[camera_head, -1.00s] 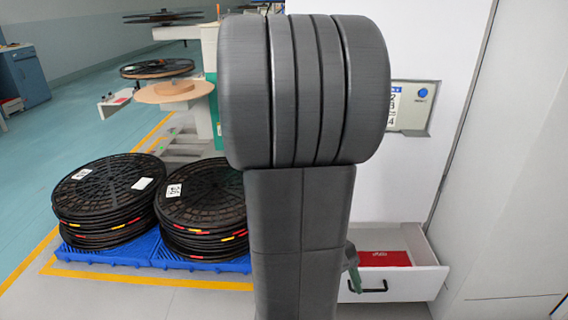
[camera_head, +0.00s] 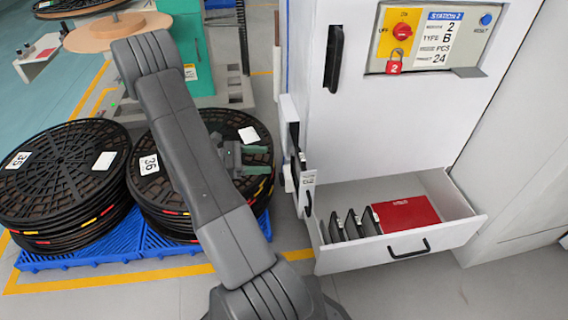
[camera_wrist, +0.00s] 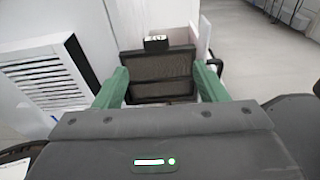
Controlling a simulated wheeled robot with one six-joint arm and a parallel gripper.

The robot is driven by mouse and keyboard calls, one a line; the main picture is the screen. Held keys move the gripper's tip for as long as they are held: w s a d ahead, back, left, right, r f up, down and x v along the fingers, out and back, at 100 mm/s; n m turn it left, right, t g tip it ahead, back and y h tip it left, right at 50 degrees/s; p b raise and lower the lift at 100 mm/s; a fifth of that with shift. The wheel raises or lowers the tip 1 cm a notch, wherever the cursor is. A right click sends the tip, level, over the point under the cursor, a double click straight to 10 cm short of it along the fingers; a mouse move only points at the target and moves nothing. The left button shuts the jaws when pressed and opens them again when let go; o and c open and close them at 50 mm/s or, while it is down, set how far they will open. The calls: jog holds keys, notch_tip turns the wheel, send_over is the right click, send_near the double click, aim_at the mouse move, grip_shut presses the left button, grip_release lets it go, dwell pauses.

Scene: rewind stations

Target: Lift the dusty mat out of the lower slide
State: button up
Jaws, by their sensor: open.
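A dark mesh mat (camera_wrist: 158,72) in a frame shows between my fingers in the wrist view, beside the white cabinet. It seems to sit in a slide that sticks out from the cabinet's left side; in the head view that slide (camera_head: 309,178) is narrow and white with a small label, and the mat is barely seen edge-on. My gripper (camera_head: 262,160) is open and empty, left of the slide in the head view. Its green fingers (camera_wrist: 160,87) stand either side of the mat in the wrist view. I cannot tell whether they touch it.
An open drawer (camera_head: 459,226) holds a red item (camera_head: 406,214) and several dark plates. Above it is a control panel (camera_head: 428,40) with a red lock. Stacked black reels (camera_head: 62,172) stand on blue pallets (camera_head: 118,245) at left. A vent grille (camera_wrist: 45,75) is left in the wrist view.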

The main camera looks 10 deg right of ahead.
aim_at(300, 158)
jog(key=d+b, duration=0.1)
jog(key=d, duration=0.3)
jog(key=d+f+b, duration=0.1)
jog(key=d, duration=0.3)
jog(key=w+d+f+b, duration=0.1)
jog(key=d+b, duration=0.1)
jog(key=d, duration=0.3)
jog(key=shift+f, duration=0.1)
jog(key=shift+c, duration=0.4)
jog(key=c, duration=1.3)
